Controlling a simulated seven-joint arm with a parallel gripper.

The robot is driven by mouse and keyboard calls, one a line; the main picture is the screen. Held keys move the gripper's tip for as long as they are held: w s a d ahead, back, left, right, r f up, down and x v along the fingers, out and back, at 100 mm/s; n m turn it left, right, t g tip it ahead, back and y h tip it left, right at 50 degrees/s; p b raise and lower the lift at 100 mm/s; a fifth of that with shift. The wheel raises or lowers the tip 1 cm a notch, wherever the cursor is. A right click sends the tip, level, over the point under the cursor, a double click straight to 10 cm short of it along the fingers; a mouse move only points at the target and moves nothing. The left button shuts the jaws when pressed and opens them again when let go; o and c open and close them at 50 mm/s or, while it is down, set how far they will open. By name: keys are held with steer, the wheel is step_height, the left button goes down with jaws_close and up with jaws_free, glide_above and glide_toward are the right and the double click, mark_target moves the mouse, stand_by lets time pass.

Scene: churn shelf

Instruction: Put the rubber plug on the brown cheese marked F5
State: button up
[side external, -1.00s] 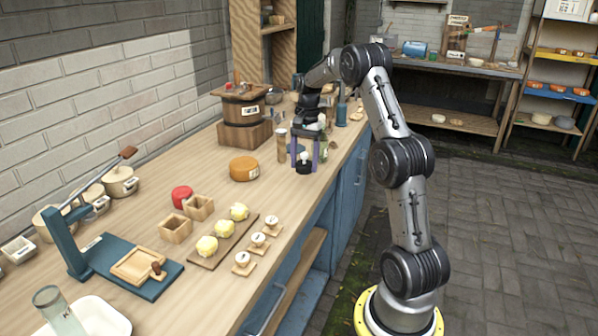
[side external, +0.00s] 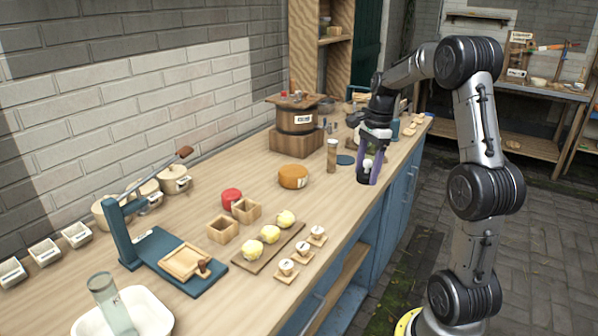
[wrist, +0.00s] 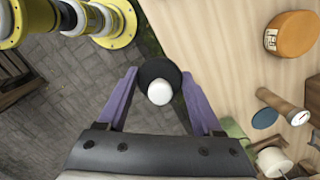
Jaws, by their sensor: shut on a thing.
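The rubber plug (wrist: 158,82) is a black disc with a white knob. My gripper (wrist: 160,88) has its purple fingers closed on either side of it in the wrist view. In the side view my gripper (side external: 369,166) points down at the counter's front edge with the dark plug (side external: 362,177) low between its fingers. The brown cheese (side external: 293,176) is an orange-brown wheel lying flat on the counter, left of my gripper. It also shows at the wrist view's upper right (wrist: 296,32), with a pale label on its side too small to read surely.
A cylindrical jar (side external: 331,156) with a wooden body and a dark blue disc (side external: 345,160) stand between cheese and gripper. A wooden churn (side external: 296,120) on a block is behind. A red round thing (side external: 231,198) and wooden boxes (side external: 222,229) lie left of the cheese.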

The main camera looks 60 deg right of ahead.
steer(key=w+r+m+h, duration=0.1)
steer(key=w+r+m, duration=0.3)
steer(key=w+m, duration=0.45)
steer(key=m, duration=0.2)
glide_above(295, 176)
steer(key=shift+t, duration=0.3)
step_height(295, 176, down, 10)
steer(key=shift+s+a, duration=0.1)
steer(key=shift+s, duration=0.05)
steer(key=shift+f, duration=1.6)
steer(key=o, duration=1.4)
steer(key=shift+f, duration=0.15)
steer(key=shift+c, duration=0.2)
